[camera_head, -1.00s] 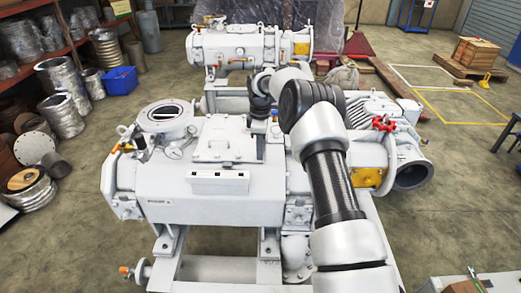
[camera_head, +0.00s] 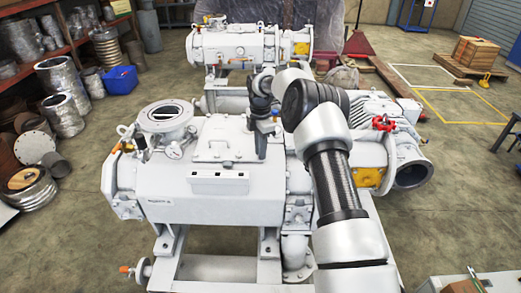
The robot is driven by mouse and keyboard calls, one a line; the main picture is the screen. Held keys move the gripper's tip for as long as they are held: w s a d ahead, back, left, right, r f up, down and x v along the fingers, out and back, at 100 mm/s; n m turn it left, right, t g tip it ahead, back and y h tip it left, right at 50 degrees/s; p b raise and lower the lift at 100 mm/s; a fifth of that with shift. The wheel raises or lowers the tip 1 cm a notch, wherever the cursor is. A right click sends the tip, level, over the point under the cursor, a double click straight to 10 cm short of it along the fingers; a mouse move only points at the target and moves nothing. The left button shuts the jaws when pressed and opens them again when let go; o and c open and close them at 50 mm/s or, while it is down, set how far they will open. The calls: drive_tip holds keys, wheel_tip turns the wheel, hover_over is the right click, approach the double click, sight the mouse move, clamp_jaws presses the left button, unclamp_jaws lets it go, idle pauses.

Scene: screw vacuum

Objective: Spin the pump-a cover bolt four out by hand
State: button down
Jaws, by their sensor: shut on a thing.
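The near pump (camera_head: 150,183), a large light-grey machine, fills the middle of the view. A square cover plate (camera_head: 220,138) with a handle lies on its top. My gripper (camera_head: 261,152) reaches down at the right edge of this cover, its dark fingers pointing at the pump top. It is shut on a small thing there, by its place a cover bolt. The bolt itself is hidden by the fingers or too small to make out. I cannot tell how far it stands out of the cover.
A white tray (camera_head: 219,191) with dark marks sits on the pump in front of the cover. A round flanged port (camera_head: 167,115) rises left of it. A second pump (camera_head: 235,45) stands behind. Shelves and metal ducts (camera_head: 62,115) line the left.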

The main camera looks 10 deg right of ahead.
drive_tip(key=shift+s+f, duration=0.25)
drive_tip(key=shift+f, duration=0.15)
drive_tip(key=c, duration=1.7)
unclamp_jaws()
drive_tip(key=shift+o, duration=0.2)
drive_tip(key=shift+w+r, duration=0.1)
drive_tip(key=shift+r, duration=0.05)
drive_tip(key=shift+w+r, duration=0.1)
drive_tip(key=shift+w, duration=0.05)
drive_tip(key=shift+r, duration=0.1)
wheel_tip(320, 180, up, 17)
drive_tip(key=p, duration=0.1)
drive_tip(key=shift+r, duration=0.1)
